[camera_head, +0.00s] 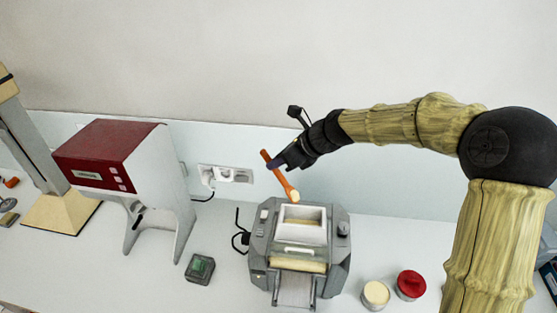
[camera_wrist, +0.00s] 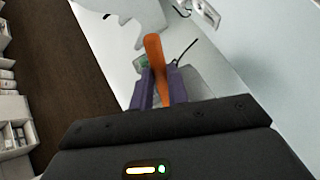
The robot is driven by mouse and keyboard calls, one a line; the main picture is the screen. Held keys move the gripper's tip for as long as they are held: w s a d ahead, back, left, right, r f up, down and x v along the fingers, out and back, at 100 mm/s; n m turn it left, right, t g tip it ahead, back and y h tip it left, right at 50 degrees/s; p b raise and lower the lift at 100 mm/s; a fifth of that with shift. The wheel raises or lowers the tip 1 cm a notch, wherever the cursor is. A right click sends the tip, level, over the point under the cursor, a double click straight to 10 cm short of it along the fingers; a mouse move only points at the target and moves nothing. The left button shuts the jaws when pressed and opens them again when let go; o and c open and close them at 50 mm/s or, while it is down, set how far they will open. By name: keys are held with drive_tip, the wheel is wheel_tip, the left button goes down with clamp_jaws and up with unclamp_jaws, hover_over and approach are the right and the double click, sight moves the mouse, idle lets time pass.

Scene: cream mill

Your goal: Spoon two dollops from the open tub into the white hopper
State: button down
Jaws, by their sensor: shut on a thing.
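My gripper (camera_head: 281,165) is shut on the handle of an orange spoon (camera_head: 287,185); the spoon (camera_wrist: 155,60) also shows between my fingers (camera_wrist: 158,88) in the wrist view. In the head view the spoon tilts down to the right, and its pale lower end is just above the back left of the white hopper (camera_head: 284,234). The hopper sits on top of a grey mill, with some cream-coloured stuff inside. The open tub (camera_head: 376,294), with a cream-coloured top, stands on the counter at the right of the mill. Whether the spoon's end carries cream is unclear.
A red-lidded tub (camera_head: 410,285) stands right of the open tub. A red and white machine (camera_head: 130,165) and a small dark device (camera_head: 199,269) stand left of the mill. A wall socket (camera_head: 226,174) with cables is behind. Counter between the machines is mostly free.

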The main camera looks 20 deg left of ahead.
sight(279, 170)
wheel_tip(279, 170, down, 2)
drive_tip(key=shift+w+f+b, duration=0.15)
drive_tip(key=shift+f+b, duration=0.1)
drive_tip(key=shift+b, duration=0.75)
drive_tip(key=shift+s+a+f+b, duration=0.15)
drive_tip(key=shift+s+f+b, duration=0.05)
drive_tip(key=shift+f+b, duration=0.4)
drive_tip(key=shift+w+d+f+b, duration=0.1)
drive_tip(key=shift+d+f+b, duration=0.1)
drive_tip(key=shift+f+b, duration=0.15)
drive_tip(key=shift+r, duration=0.1)
drive_tip(key=shift+f, duration=0.4)
idle(0.4)
drive_tip(key=shift+a+p, duration=0.35)
drive_tip(key=shift+p, duration=0.2)
idle(0.6)
idle(0.5)
